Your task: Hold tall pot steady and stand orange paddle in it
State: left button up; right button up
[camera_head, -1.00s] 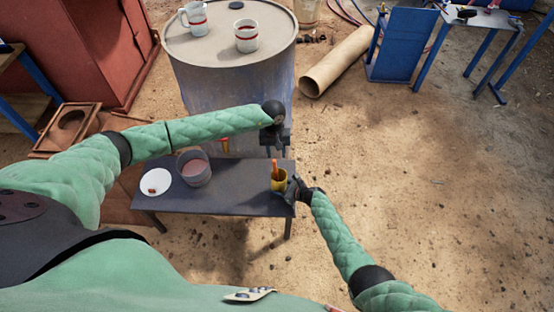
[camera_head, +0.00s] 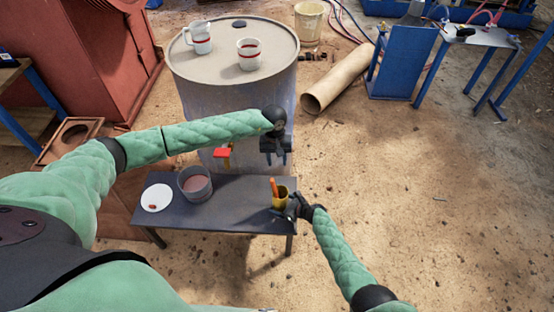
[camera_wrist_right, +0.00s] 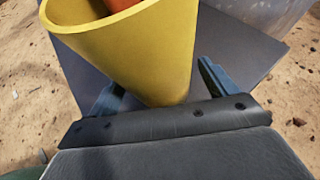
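The yellow tall pot (camera_head: 281,201) stands upright near the right end of the dark low table. The orange paddle (camera_head: 274,187) stands in it, leaning slightly, its upper part above the rim. My right gripper (camera_head: 291,209) is at the pot's right side. In the right wrist view its two fingers (camera_wrist_right: 160,82) are apart, either side of the pot (camera_wrist_right: 140,50), with a gap visible on the right; contact on the left is unclear. Part of the paddle (camera_wrist_right: 120,4) shows inside the rim. My left gripper (camera_head: 276,158) is open and empty, beyond and above the pot.
A grey pot with brownish contents (camera_head: 195,184) and a white plate (camera_head: 156,198) with a small item stand on the table (camera_head: 228,212). A large drum (camera_head: 190,75) with mugs stands behind. A red-topped object (camera_head: 222,153) shows below my left forearm. Open sand lies right.

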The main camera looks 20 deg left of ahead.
jog(key=v, duration=1.2)
dwell(0.3)
jog(key=shift+f, duration=0.1)
